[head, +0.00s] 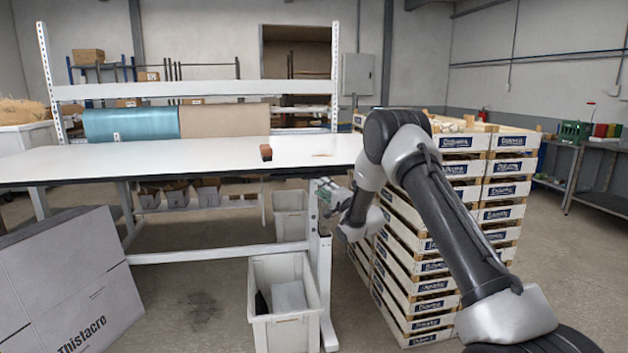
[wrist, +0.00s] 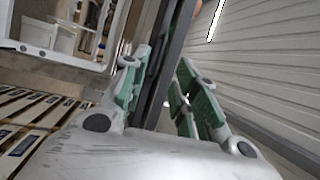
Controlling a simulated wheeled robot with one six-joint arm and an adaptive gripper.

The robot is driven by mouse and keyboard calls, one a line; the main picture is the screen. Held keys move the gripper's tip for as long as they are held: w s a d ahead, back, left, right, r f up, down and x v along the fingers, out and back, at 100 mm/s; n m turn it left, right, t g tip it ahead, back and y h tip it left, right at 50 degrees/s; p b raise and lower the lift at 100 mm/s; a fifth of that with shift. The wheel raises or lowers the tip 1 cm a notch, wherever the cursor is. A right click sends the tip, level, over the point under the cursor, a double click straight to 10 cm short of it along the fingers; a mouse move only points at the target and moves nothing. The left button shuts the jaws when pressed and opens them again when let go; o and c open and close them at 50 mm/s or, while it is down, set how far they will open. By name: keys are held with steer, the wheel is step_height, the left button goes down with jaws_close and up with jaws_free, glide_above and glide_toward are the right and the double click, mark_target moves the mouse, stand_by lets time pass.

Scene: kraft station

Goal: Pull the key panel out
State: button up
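I cannot clearly pick out the key panel in either view. My gripper (head: 325,194), with green finger pads, is just below the right front corner of the white worktable (head: 180,160), beside its right leg. In the wrist view my gripper (wrist: 163,66) is open, its fingers spread to either side of a dark, narrow bar (wrist: 168,60) that looks like the table's edge. I cannot tell whether either finger touches it. The wrist view is turned sideways.
Stacked wooden crates (head: 425,260) stand close to the right of the table. A white bin (head: 284,322) is on the floor below. A large grey carton (head: 65,285) leans at front left.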

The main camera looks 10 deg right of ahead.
steer(key=x, duration=0.7)
steer(key=shift+w+m, duration=0.3)
steer(key=shift+a, duration=0.15)
jaws_close()
